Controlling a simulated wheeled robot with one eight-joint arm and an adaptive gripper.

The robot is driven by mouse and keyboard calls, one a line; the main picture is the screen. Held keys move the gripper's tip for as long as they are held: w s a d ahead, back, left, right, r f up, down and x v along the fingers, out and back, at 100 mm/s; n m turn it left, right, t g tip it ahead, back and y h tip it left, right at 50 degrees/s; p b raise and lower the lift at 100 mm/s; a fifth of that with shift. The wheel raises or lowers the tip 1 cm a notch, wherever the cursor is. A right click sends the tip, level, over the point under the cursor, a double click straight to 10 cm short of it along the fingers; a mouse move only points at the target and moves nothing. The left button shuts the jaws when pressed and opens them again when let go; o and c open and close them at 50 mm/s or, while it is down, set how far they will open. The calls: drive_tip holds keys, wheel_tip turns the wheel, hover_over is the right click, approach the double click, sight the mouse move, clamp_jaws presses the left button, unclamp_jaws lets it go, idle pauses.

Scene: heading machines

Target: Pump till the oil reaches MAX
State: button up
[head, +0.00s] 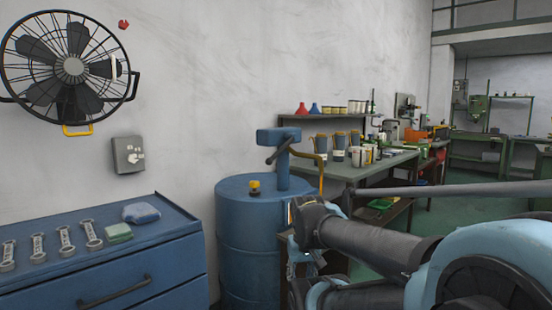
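A blue oil drum (245,235) stands against the wall in the middle of the head view. A blue hand pump (283,160) rises from its top, with a dark handle (276,155) angled down to the left. A yellow hose (321,168) bends down on the pump's right. A yellow cap (254,187) sits on the drum's lid. My arm comes in from the lower right, and my gripper (301,255) is low beside the drum's right edge, below the pump handle and apart from it. Its fingers are unclear. I see no readable MAX mark or oil level.
A blue cabinet (95,262) on the left carries several wrenches, a green block and a blue cloth. A wall fan (72,66) and a grey switch box (129,155) hang above. A workbench (375,168) with containers stands behind my arm. Green floor (450,208) shows at right.

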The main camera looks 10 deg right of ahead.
wheel_tip(320, 180, up, 3)
wheel_tip(320, 180, up, 41)
drive_tip(key=m+t+y, duration=0.1)
drive_tip(key=m+y, duration=0.4)
drive_tip(key=m, duration=0.2)
hover_over(279, 151)
drive_tip(key=s+d, duration=0.4)
drive_tip(key=d, duration=0.1)
drive_tip(key=x, duration=1.5)
drive_tip(key=shift+w+d+f, duration=0.1)
drive_tip(key=shift+w+f, duration=0.05)
drive_tip(key=shift+f, duration=0.3)
drive_tip(key=shift+d, duration=0.1)
clamp_jaws()
